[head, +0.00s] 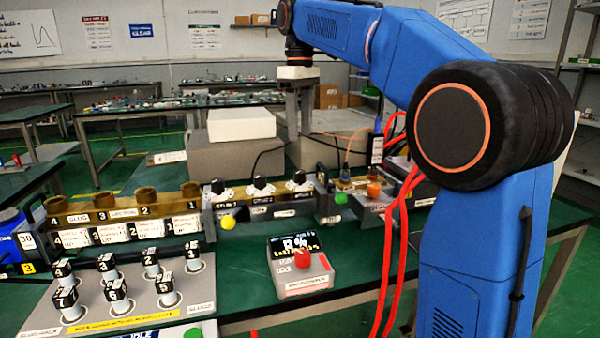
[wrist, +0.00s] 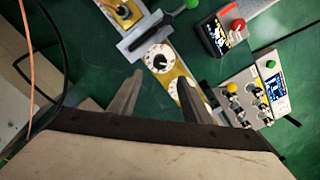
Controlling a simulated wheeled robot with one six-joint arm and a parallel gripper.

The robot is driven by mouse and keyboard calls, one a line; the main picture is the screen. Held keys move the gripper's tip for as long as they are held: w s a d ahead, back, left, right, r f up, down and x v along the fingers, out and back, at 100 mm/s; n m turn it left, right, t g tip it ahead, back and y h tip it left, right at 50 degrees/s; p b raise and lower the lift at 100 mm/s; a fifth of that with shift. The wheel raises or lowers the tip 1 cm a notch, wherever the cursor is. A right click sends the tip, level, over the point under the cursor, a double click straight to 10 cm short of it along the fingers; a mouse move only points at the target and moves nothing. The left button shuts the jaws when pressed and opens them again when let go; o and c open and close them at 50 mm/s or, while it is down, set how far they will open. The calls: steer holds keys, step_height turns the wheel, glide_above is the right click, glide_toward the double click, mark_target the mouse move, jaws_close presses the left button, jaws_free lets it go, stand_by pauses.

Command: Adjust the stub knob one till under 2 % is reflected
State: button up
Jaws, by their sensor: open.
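Three stub knobs, black on white dials, stand in a row on the brass waveguide (head: 245,203): a left one (head: 218,187), a middle one (head: 259,184) and a right one (head: 299,179). Their labels are too small to read surely. My gripper (head: 299,134) is open and empty, pointing down above and behind the right end of the row. In the wrist view one dial (wrist: 158,57) lies just beyond the gap between my fingertips (wrist: 161,80); another (wrist: 180,86) is partly hidden by the right finger. The reflection meter (head: 290,283) shows R%; its value is unreadable.
A red knob (head: 302,259) sits on the meter. A yellow ball knob (head: 228,223) and a green one (head: 341,198) stick out from the waveguide. A rack of numbered slugs (head: 125,312) is at front left. Grey blocks (head: 235,157) and cables are behind the row.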

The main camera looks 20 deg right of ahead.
mark_target(300, 171)
step_height(300, 171, down, 13)
steer(key=shift+r, duration=0.15)
stand_by(0.4)
steer(key=c, duration=1)
steer(key=shift+c, duration=0.2)
steer(key=shift+m, duration=0.3)
steer(key=m, duration=1.2)
steer(key=shift+m, duration=0.5)
